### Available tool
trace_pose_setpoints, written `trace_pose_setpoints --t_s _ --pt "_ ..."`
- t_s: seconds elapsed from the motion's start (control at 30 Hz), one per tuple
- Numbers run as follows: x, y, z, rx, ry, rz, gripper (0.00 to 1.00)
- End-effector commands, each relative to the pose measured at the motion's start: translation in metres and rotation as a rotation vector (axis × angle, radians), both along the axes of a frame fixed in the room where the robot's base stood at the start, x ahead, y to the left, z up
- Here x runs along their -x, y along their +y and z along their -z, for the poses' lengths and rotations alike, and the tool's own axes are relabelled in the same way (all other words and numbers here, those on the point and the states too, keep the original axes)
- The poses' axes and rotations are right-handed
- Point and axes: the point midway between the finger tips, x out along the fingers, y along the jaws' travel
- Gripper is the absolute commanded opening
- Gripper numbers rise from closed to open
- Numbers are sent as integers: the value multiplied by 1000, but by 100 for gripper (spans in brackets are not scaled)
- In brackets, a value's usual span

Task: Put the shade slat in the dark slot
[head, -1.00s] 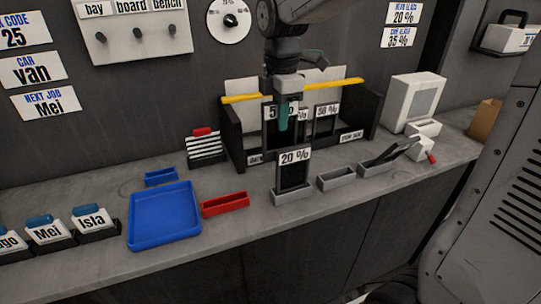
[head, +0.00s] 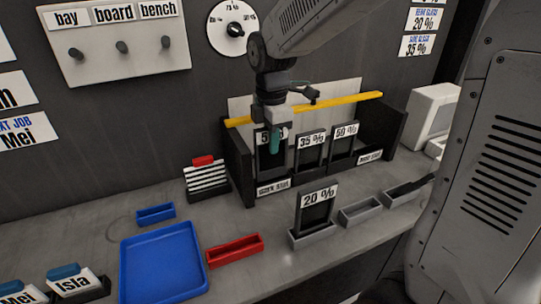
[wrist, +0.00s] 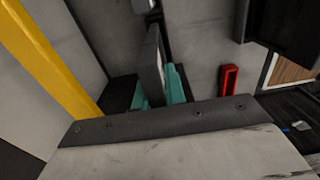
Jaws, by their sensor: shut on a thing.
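My gripper (head: 275,146) points down at the left end of the dark rack and is shut on a dark shade slat (head: 268,164) with a white label starting with 5. In the wrist view the teal fingers (wrist: 160,88) press on both sides of the thin slat (wrist: 152,66). The slat stands upright behind the front label that seems to read dark slot (head: 272,187). The rack's front wall hides its lower edge, so I cannot tell whether it is seated. My gripper covers part of its label.
Slats marked 35 % (head: 310,153) and 50 % (head: 344,146) stand right of it in the rack. A 20 % slat (head: 316,212) stands in a grey holder in front. A yellow bar (head: 340,101) runs along the back. A blue tray (head: 162,262) lies front left.

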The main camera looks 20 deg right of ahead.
Motion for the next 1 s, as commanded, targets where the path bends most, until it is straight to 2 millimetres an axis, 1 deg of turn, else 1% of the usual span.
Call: trace_pose_setpoints --t_s 0.07,0.3,0.67,0.7,0.73,0.77,1.0 --pt "1 0 6 0 2 0 0" --pt "1 1 37 0 2 -2 0" --pt "0 2 41 0 1 -3 0" --pt "0 2 41 0 0 -3 21" --pt "0 2 41 0 0 -3 29" --pt "0 2 41 0 0 -3 34" --pt "0 2 40 0 0 -2 34"
